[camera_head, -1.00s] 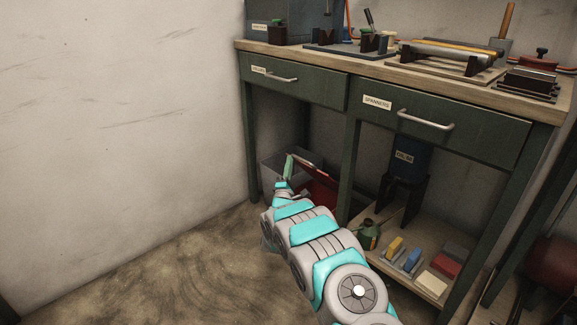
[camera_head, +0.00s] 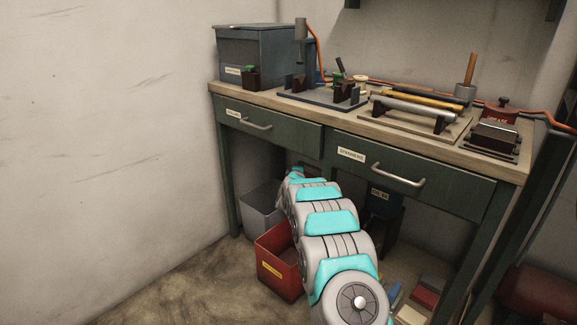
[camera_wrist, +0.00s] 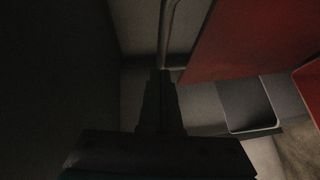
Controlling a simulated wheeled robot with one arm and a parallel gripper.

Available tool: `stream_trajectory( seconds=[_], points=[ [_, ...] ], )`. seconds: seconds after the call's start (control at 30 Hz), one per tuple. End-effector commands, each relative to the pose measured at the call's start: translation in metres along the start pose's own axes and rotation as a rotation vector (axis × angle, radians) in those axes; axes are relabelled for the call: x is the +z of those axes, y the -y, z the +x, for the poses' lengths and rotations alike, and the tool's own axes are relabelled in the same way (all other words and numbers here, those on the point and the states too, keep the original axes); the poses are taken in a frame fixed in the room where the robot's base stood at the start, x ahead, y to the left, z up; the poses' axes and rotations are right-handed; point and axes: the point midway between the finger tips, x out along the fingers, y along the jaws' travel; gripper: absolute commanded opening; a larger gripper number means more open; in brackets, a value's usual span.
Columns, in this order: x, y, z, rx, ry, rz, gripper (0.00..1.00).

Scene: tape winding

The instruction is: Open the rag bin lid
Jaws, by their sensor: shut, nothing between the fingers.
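The red bin (camera_head: 279,276) with a yellow label stands on the floor under the bench's left drawer. Its top looks open at the left part that shows; my arm covers its right side. A flat red panel, which looks like its lid (camera_wrist: 250,38), stands tilted in the wrist view. In the head view my arm hides that panel. My gripper (camera_wrist: 161,76) is shut and empty, left of the panel's lower edge; I cannot tell whether they touch. In the head view my arm's end reaches under the bench and the fingers are hidden.
A grey bin (camera_head: 262,212) stands behind and left of the red bin. The workbench (camera_head: 333,122) with two drawers is overhead, and its left leg (camera_head: 230,190) is close by. Floor at the left front is clear.

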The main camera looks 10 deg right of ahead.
Motion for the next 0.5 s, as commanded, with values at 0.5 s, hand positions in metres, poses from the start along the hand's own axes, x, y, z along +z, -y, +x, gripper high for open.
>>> stream_trajectory(
  seconds=[0.5],
  points=[
    [0.022, -0.009, 0.03, 0.0, 0.0, -0.002, 0.0]
  ],
)
